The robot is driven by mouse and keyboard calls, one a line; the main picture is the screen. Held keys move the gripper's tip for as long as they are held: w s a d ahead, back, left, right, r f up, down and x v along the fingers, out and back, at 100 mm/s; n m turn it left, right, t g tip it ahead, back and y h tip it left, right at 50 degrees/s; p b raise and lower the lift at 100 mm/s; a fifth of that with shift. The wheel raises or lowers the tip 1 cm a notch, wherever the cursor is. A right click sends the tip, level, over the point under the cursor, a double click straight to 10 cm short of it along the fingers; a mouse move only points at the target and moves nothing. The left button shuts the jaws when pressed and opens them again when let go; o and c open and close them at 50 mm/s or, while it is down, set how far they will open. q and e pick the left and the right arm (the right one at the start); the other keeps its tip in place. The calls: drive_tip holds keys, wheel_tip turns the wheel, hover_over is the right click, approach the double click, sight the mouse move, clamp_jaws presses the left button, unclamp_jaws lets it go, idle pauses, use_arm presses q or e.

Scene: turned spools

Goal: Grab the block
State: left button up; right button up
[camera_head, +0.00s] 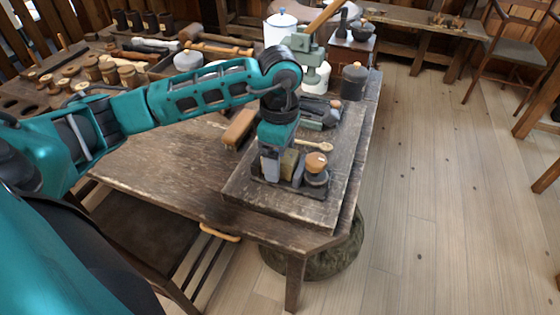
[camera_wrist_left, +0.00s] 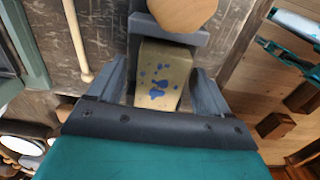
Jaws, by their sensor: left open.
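The block (camera_head: 289,162) is tan and sits on a dark tray on the raised board of the workbench. In the left wrist view the block (camera_wrist_left: 165,68) shows blue blotches on its face. My left gripper (camera_head: 282,170) points down over it and is open. In the left wrist view the fingers of my left gripper (camera_wrist_left: 158,92) stand on either side of the block, with a gap at its left side; contact on the right side is unclear. The block's lower part is partly hidden by the gripper body. My right gripper is not in view.
A dark pot with a round wooden top (camera_head: 316,163) stands close beside the block, on its right. A wooden spoon (camera_head: 315,145) lies behind it. A wooden-backed brush (camera_head: 240,127) lies left of the wrist. The bench's front left (camera_head: 160,175) is clear.

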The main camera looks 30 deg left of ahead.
use_arm(q)
drive_tip(key=c, duration=1.1)
drive_tip(key=shift+r, duration=0.1)
